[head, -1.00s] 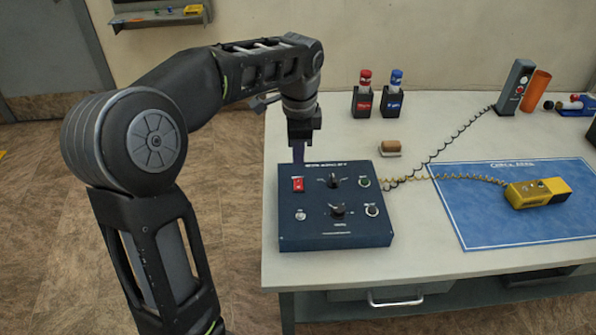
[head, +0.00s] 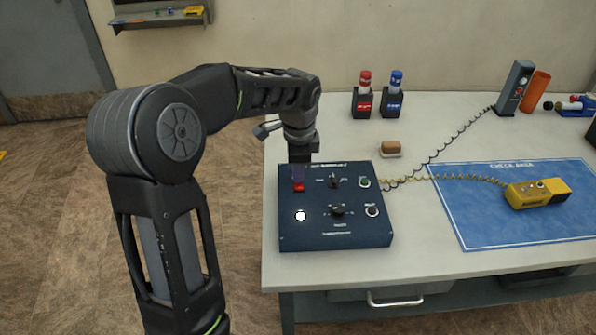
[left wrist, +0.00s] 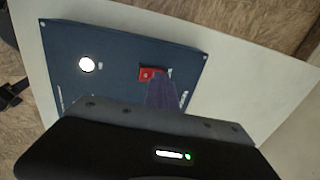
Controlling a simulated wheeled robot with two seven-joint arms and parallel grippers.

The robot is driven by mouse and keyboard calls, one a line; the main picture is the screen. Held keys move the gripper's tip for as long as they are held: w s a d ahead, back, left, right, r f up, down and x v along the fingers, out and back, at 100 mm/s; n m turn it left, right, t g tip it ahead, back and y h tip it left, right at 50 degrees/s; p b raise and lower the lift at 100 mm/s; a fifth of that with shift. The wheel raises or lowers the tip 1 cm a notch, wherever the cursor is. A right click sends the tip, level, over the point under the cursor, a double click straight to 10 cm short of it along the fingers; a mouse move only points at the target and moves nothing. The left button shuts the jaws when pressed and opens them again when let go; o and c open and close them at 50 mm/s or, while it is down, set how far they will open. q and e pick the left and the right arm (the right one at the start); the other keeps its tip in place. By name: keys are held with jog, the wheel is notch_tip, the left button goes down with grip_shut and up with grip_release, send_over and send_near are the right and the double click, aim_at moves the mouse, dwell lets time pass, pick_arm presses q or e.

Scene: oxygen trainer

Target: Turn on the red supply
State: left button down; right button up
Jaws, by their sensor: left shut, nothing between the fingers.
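The red switch (head: 299,188) sits at the upper left of the dark blue control box (head: 335,238) on the table. My left gripper (head: 298,181) is shut and empty, its fingertips down at the red switch and covering part of it. In the left wrist view the fingertips overlap the red switch (left wrist: 147,73); whether they touch it I cannot tell. Below the switch, a round lamp (head: 300,216) glows white, and it also shows bright in the left wrist view (left wrist: 87,64). My right gripper is not in view.
Two knobs and round buttons share the box top. A blue mat (head: 480,225) with a yellow handset (head: 538,193) lies right, with coiled cords. A red bottle (head: 364,92), a blue bottle (head: 395,93) and a brown block (head: 391,147) stand behind the box.

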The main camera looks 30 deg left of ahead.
aim_at(300, 187)
pick_arm(q)
jog(key=shift+s+d+f, duration=0.15)
jog(key=shift+s, duration=0.05)
jog(key=shift+s+d, duration=0.1)
jog(key=shift+s, duration=0.05)
jog(key=shift+s+d, duration=0.25)
jog(key=shift+s, duration=0.05)
jog(key=shift+r, duration=0.3)
jog(key=r+p, duration=0.3)
jog(key=r, duration=0.1)
jog(key=shift+d+p, duration=0.2)
jog(key=shift+p, duration=0.15)
notch_tip(300, 187, up, 10)
jog(key=s, duration=0.1)
jog(key=shift+s+d+f+b, duration=0.15)
jog(key=shift+d+b, duration=0.15)
jog(key=shift+b, duration=0.05)
